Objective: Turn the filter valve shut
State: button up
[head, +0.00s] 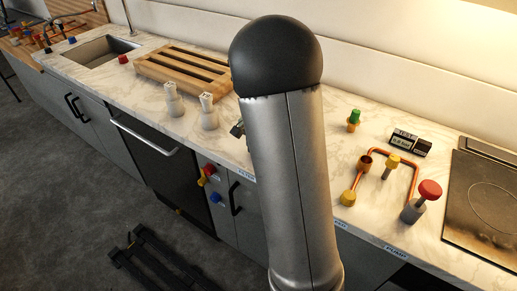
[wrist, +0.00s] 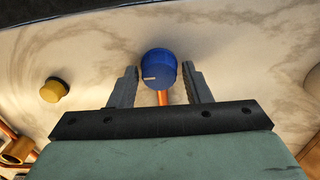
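A blue round knob (wrist: 160,66) with a pale mark on its face sits on a copper pipe (wrist: 163,97) in the wrist view. No label names it there, so I cannot confirm that it is the filter valve. My gripper (wrist: 159,72) is open, with one finger on each side of the blue knob. A narrow gap shows at the right finger; the left finger is very close, and I cannot tell if it touches. In the head view, my arm hides the gripper and this knob.
A yellow knob (wrist: 54,89) and a copper ring fitting (wrist: 18,150) lie left in the wrist view. In the head view, copper piping (head: 412,178), a red knob (head: 430,189), a green-topped fitting (head: 353,117) and a small display (head: 408,142) stand on the marble counter. A wooden rack (head: 185,70) lies left.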

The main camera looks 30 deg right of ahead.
jog(key=shift+o, duration=0.5)
notch_tip(320, 180, up, 18)
jog(key=b, duration=0.1)
jog(key=shift+f, duration=0.25)
